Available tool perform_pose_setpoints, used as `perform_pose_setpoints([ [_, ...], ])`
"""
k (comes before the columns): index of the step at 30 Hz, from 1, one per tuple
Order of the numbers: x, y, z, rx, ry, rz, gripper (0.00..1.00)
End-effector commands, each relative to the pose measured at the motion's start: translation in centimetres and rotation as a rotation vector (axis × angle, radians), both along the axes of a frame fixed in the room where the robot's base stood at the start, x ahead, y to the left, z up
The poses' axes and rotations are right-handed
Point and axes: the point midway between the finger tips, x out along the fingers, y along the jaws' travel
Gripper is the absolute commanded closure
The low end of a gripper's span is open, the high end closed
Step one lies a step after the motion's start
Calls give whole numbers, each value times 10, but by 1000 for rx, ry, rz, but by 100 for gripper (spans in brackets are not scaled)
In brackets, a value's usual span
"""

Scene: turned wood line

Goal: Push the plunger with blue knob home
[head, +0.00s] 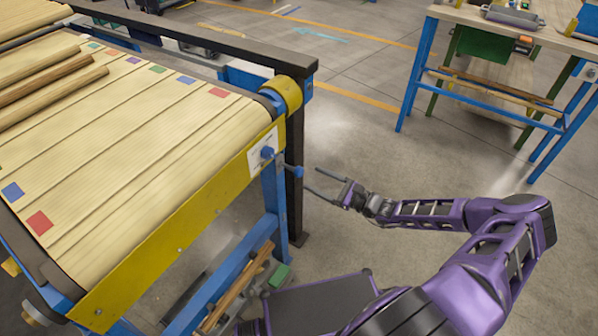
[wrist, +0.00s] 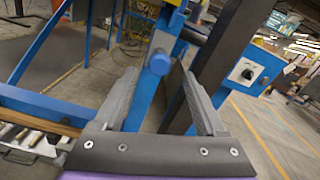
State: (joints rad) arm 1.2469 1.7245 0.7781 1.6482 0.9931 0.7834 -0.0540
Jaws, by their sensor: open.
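The plunger's blue knob (head: 298,171) stands out on a short stem from a blue fitting (head: 267,152) on a white plate at the conveyor's near right corner. In the wrist view the round blue knob (wrist: 160,62) faces me, in front of a blue post and between the far ends of my fingers. My gripper (head: 311,179) is open and empty, with its fingertips just right of the knob; it also shows in the wrist view (wrist: 155,80). I cannot tell whether a finger touches the knob. The stem is hidden behind the knob in the wrist view.
A dark post (head: 295,210) stands just behind the knob. A blue-legged workbench (head: 480,100) stands at the far right. Open floor (head: 400,150) lies between.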

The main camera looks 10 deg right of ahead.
Motion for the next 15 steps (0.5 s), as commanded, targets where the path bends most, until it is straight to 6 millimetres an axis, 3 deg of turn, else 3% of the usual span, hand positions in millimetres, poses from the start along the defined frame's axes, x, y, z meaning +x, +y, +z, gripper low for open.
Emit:
perform_pose_setpoints([
  [6,30,32,-1,0,0,2,26],
  [15,48,48,0,-1,0,0,26],
])
